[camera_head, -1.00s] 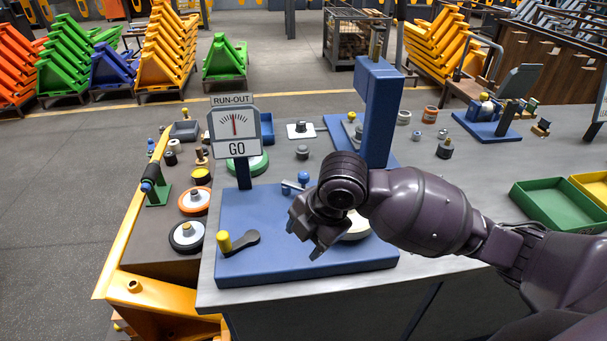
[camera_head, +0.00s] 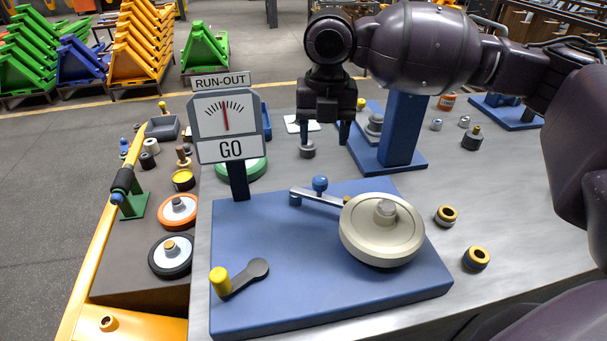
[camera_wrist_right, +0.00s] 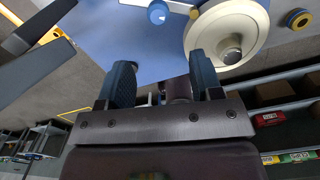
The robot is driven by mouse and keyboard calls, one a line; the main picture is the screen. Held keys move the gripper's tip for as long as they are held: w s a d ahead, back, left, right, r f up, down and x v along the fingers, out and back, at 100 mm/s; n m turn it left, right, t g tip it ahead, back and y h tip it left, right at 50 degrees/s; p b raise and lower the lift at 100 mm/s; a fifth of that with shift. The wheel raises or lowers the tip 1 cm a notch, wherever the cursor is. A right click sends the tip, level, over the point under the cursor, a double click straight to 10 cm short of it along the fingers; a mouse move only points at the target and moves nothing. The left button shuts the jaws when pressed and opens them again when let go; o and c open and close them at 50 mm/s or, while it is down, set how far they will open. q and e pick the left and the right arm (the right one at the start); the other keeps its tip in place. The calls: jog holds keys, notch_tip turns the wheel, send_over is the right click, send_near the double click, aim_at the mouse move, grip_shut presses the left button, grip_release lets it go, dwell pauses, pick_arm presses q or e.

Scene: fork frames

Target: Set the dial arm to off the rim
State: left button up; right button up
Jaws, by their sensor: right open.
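The dial arm (camera_head: 328,199) is a thin silver bar with a blue knob (camera_head: 320,184) on a blue base plate (camera_head: 310,290). Its right end reaches the rim of a cream disc (camera_head: 372,238); I cannot tell whether it touches. The blue knob (camera_wrist_right: 157,12) and disc (camera_wrist_right: 231,28) also show at the top of the right wrist view. My right gripper (camera_head: 325,133) points down, open and empty, above and behind the knob in the head view. Its two blue fingers (camera_wrist_right: 163,80) show apart in the wrist view. My left gripper is out of view.
A RUN-OUT sign (camera_head: 228,122) with a gauge reading GO stands on a post left of the dial arm. A yellow-knobbed lever (camera_head: 240,277) is at the plate's front left. A blue column (camera_head: 402,130) rises behind. Two dark rings (camera_head: 476,259) lie right of the plate.

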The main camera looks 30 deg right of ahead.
aim_at(320, 178)
jog(key=shift+w+f, duration=0.5)
jog(key=shift+f, duration=0.4)
jog(key=f, duration=0.2)
jog(key=f+b, duration=0.1)
jog(key=shift+s+f, duration=0.3)
jog(key=shift+f, duration=0.1)
notch_tip(320, 178, down, 6)
jog(key=shift+w+b, duration=0.15)
jog(key=shift+b, duration=0.5)
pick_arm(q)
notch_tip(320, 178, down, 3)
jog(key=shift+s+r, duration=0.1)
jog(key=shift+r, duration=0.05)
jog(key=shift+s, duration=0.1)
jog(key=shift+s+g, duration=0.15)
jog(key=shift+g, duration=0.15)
pick_arm(e)
grip_shut()
